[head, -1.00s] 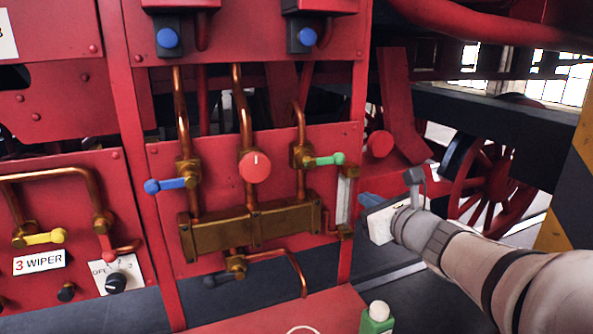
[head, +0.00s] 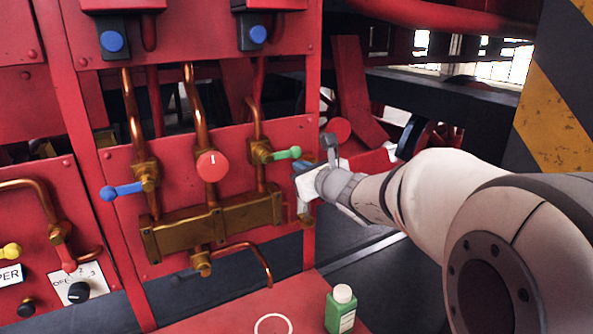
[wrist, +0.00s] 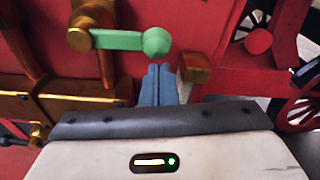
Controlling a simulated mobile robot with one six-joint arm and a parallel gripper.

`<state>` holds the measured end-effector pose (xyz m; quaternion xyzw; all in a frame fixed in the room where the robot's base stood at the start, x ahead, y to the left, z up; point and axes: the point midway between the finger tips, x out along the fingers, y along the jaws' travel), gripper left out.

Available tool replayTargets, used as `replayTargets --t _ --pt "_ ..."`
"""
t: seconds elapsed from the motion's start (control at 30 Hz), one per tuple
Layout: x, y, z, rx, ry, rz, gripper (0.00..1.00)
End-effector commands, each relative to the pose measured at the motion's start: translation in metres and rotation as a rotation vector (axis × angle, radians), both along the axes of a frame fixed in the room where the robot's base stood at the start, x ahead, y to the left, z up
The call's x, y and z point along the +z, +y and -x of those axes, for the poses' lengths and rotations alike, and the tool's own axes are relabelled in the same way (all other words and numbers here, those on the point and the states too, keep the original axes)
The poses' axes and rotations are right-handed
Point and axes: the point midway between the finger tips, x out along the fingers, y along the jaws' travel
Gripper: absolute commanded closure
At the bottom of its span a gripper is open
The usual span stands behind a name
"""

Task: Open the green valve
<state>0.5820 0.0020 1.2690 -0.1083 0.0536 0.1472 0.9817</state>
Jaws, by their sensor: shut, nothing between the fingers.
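The green valve (head: 285,154) is a lever with a ball end on a brass body, at the right of the red panel. Its handle points to the right, roughly level. It also shows in the wrist view (wrist: 125,41), with the ball end at its right. My gripper (wrist: 157,72) is shut and empty. Its blue fingertips are just below the ball end in the wrist view; I cannot tell whether they touch it. In the head view my gripper (head: 303,172) is just below and right of the green handle.
A blue lever (head: 122,190) and a red round knob (head: 212,165) sit left on the same panel. A brass manifold (head: 215,222) runs below. A green bottle (head: 341,309) stands on the red ledge.

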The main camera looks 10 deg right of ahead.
Motion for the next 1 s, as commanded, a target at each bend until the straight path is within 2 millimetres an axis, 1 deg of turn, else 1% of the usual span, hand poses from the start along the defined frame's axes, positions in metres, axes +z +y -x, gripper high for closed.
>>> replayTargets --t 0.03,0.1,0.4,0.43,0.53,1.0 --pt "0.0049 0.0005 0.0008 0.000 0.001 -0.001 1.00" --pt "0.0066 0.0010 0.0016 0.001 0.001 -0.001 1.00" --pt "0.0065 0.0013 0.0022 0.001 0.001 -0.001 1.00" --pt "0.0063 -0.0072 0.0021 -0.002 0.001 0.001 1.00" --pt "0.0064 -0.0018 0.0022 -0.001 0.000 0.003 1.00" --pt "0.0115 -0.0021 0.0016 -0.002 -0.025 0.078 1.00"
